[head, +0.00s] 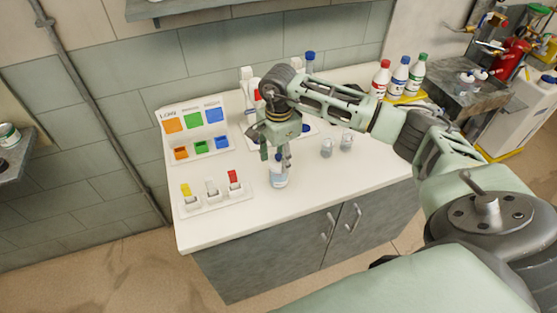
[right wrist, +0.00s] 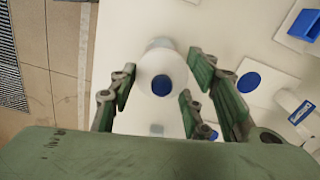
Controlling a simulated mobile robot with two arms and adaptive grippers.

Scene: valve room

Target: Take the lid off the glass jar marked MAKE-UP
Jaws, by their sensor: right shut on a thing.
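The glass jar (head: 279,178), clear with a blue and white label, stands upright near the counter's front edge. The label's wording is too small to read. My right gripper (head: 277,153) points down over the jar's top, with its fingers around the lid; they hide most of it in the head view. In the right wrist view, the pale round lid (right wrist: 158,58) with a dark blue disc in its middle lies between the fingers of this gripper (right wrist: 158,92). The gripper is shut on it. I cannot tell whether the lid is seated or raised. My left gripper is not in view.
The white counter (head: 225,228) holds a colour-coded board (head: 195,128), a switch strip (head: 211,194) and two small beakers (head: 327,148) (head: 347,142). Bottles with red, blue and green caps (head: 401,76) stand at the back right.

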